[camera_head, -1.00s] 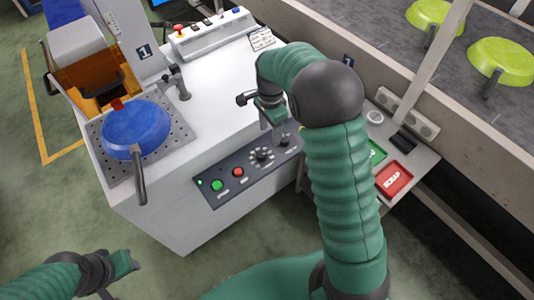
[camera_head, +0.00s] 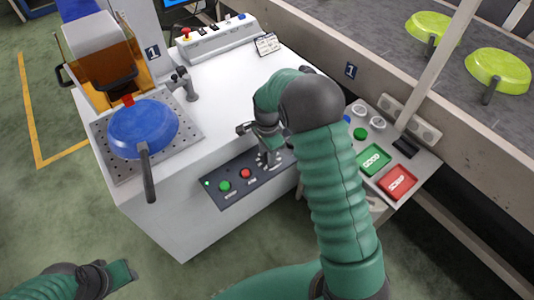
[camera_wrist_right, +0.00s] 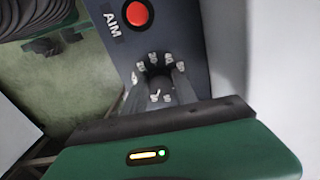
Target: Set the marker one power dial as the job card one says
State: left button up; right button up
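The dark control panel (camera_head: 237,189) on the front of the white machine carries a green button (camera_head: 225,186), a red button (camera_head: 245,173) and a dial. The dial is mostly hidden by my right gripper (camera_head: 270,158) in the head view. In the wrist view, the white scale marks (camera_wrist_right: 153,58) ring the dial spot between my right fingers (camera_wrist_right: 158,85). The fingers are apart, one on each side; whether they touch the knob I cannot tell. The job card (camera_head: 267,44) stands at the machine's back right, its text too small to read. My left gripper (camera_head: 122,273) is at the lower left, away from everything.
A blue pan (camera_head: 143,128) sits on the perforated plate at left. A marker 1 sign (camera_head: 152,52) is behind it. Green and red trays (camera_head: 398,181) lie on the side table at right. Green pans (camera_head: 497,68) are on the conveyor.

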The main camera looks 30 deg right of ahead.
jog(key=shift+a, duration=0.1)
jog(key=shift+c, duration=1.1)
grip_shut()
jog(key=shift+d, duration=0.5)
jog(key=shift+a+r, duration=0.1)
pick_arm(q)
jog(key=shift+d+r, duration=0.1)
jog(key=shift+r, duration=0.1)
jog(key=shift+d+r+p, duration=0.1)
jog(key=shift+r+p, duration=0.1)
jog(key=shift+p, duration=0.15)
pick_arm(e)
jog(key=shift+n, duration=0.3)
